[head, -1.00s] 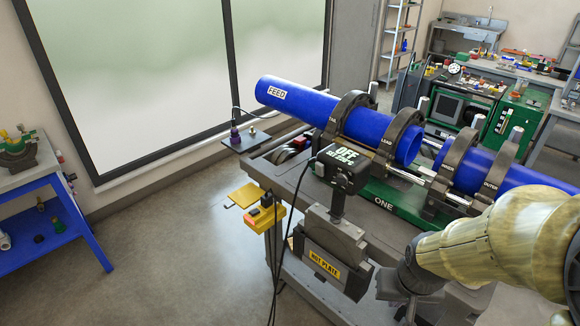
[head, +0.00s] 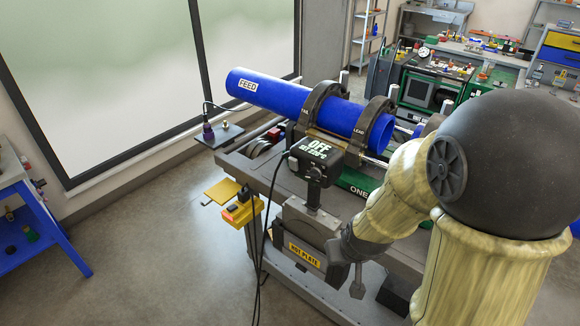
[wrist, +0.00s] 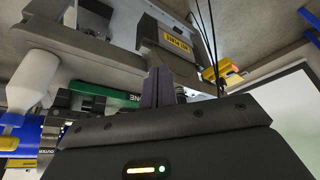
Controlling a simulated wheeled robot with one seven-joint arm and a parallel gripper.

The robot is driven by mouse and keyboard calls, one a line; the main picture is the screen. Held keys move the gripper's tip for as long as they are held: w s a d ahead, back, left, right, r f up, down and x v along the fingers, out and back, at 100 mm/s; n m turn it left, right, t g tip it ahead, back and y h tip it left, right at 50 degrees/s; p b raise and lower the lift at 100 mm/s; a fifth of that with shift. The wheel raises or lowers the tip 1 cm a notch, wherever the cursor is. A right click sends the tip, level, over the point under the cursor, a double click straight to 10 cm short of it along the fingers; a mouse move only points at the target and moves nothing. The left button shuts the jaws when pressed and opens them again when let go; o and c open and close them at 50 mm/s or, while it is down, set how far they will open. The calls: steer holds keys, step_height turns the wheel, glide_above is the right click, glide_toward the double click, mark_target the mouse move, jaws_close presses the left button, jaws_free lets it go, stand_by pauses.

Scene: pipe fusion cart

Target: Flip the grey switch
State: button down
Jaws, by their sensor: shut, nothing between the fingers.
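No switch is clearly recognisable as grey at this size. A yellow box (head: 243,211) with a dark plug and an orange-lit part hangs at the cart's left end. It also shows in the wrist view (wrist: 229,69). The dark control head (head: 316,161) reads OFF and stands above the grey holder labelled HOT PLATE (head: 304,254). My gripper (head: 357,282) is low, just right of that holder in the head view. In the wrist view its dark fingers (wrist: 164,87) are together and empty, below the hot plate label. Whether they touch anything is unclear.
The cart (head: 240,165) carries a blue FEED pipe (head: 290,97) in dark clamps. Black cables hang by the yellow box. A blue-legged table (head: 50,235) stands left, with open floor (head: 150,260) between. Workbenches fill the back.

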steer(key=w+a+n+t+h+p, duration=0.2)
steer(key=w+a+n+t+p, duration=0.45)
steer(key=w, duration=0.35)
steer(key=s+a+r+n+t+y+p, duration=0.2)
steer(key=a+r+n+t+y+p, duration=0.2)
steer(key=a+r+n+t, duration=0.3)
steer(key=n+t+p, duration=0.1)
steer(key=n, duration=0.4)
steer(key=shift+s+a, duration=0.4)
steer(key=shift+w+f+n, duration=0.1)
steer(key=shift+n, duration=0.15)
steer(key=b, duration=0.2)
steer(key=w+b, duration=0.1)
steer(key=b, duration=0.2)
steer(key=shift+w+a, duration=0.15)
steer(key=shift+a, duration=0.1)
steer(key=shift+w+b, duration=0.1)
steer(key=shift+b, duration=0.45)
